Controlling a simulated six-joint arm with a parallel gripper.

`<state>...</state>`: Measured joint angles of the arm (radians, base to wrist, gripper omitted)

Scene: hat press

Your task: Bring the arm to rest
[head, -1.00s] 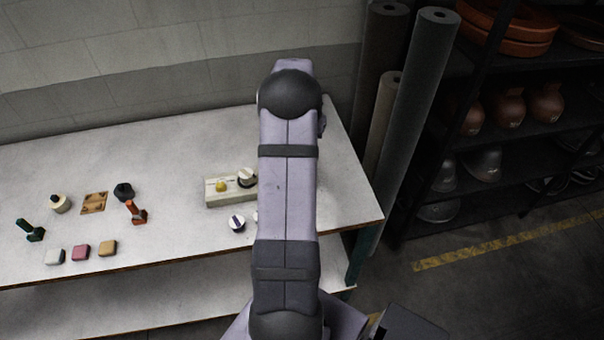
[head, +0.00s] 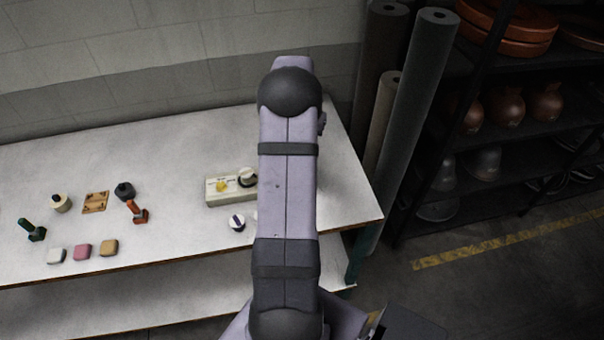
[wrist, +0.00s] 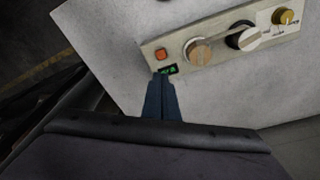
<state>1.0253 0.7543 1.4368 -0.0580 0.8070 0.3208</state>
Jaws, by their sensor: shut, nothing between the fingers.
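My gripper (wrist: 162,82) shows in the wrist view as two dark blue fingers pressed together, with nothing between them. Its tips appear over the near edge of a beige control panel (wrist: 222,46), close to a small green-lit display (wrist: 168,70); I cannot tell how far above it they are. In the head view my arm stands upright over the right part of the table and hides the gripper. The control panel also shows there (head: 232,193), partly hidden behind my arm.
The white table (head: 180,160) holds stamps, coloured blocks (head: 82,250) and a wooden plate (head: 95,202) at the left. A round white-and-dark knob-like piece (head: 237,223) lies near the panel. Tall rolls (head: 410,120) and a dark shelf (head: 480,150) stand at the right.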

